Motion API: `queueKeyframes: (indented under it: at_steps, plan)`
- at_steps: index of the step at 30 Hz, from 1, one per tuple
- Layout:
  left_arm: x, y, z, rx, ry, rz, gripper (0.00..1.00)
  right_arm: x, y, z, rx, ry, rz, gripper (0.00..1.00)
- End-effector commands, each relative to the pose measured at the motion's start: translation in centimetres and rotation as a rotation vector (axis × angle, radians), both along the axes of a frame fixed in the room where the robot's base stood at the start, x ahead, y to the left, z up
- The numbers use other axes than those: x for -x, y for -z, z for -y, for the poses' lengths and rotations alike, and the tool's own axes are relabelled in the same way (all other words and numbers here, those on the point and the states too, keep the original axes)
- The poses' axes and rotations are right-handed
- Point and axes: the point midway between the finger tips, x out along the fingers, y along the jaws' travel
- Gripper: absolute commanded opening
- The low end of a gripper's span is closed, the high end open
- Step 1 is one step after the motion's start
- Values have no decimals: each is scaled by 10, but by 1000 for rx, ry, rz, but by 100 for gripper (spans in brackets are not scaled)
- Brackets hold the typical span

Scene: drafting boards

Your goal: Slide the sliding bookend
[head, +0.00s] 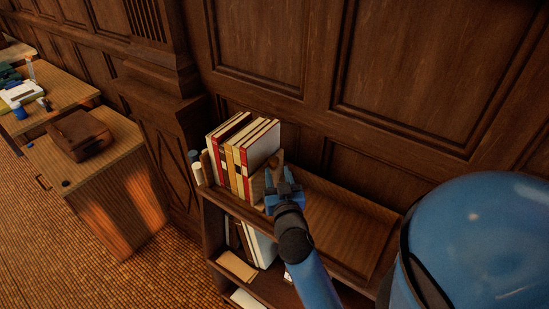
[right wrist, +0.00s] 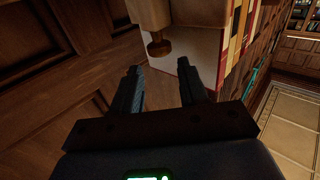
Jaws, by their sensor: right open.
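The sliding bookend (head: 257,186) is a wooden piece at the right end of the row of books (head: 240,152) on the top shelf. My right gripper (head: 284,180) is at its right side and hides part of it. My left gripper is not in view.
The top shelf (head: 340,225) is bare to the right of the gripper. The panelled wall (head: 270,50) rises close behind. A lower shelf holds more books (head: 262,246). A desk with a brown bag (head: 80,135) stands at the left.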

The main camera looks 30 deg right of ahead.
Motion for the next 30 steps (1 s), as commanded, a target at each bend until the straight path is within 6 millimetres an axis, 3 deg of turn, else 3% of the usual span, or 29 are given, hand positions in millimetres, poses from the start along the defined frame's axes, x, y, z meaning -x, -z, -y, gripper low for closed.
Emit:
queueKeyframes:
  at_steps: [9, 23, 30]
  plan:
    - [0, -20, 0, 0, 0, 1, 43, -39, -2, 16, -1, 0, 0, 43]
    - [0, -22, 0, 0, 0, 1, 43, -49, 0, 20, 0, -1, 0, 43]
    - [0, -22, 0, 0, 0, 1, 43, -49, 0, 20, 0, -2, 0, 9]
